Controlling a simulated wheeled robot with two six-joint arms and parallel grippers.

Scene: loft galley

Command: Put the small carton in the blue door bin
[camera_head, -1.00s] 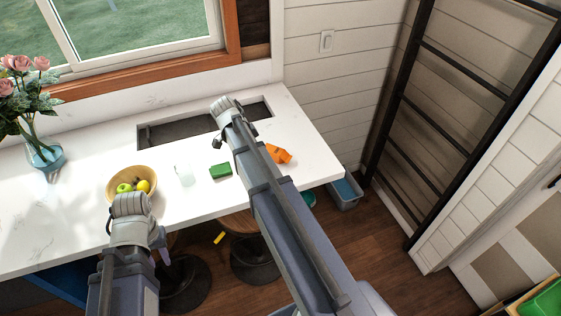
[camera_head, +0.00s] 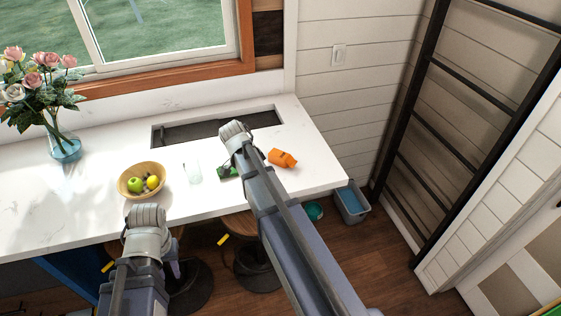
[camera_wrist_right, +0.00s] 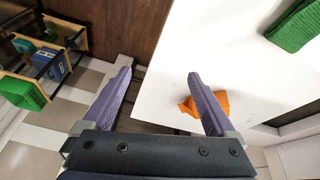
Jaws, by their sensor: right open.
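The small orange carton (camera_head: 282,158) lies on the white counter near its right end, just right of my right arm. In the right wrist view the carton (camera_wrist_right: 223,101) is partly hidden by the right-hand finger. My right gripper (camera_wrist_right: 162,80) is open and empty, its fingers apart near the counter's edge. In the head view its fingers are mostly hidden by the arm. My left gripper (camera_head: 172,268) is low in front of the counter; its jaws cannot be made out. A blue bin (camera_wrist_right: 53,66) shows on a wooden rack at the left of the right wrist view.
A sink (camera_head: 185,131) is behind. A grey tub (camera_head: 352,203) and stools are below. A green bin (camera_wrist_right: 22,91) is on the rack.

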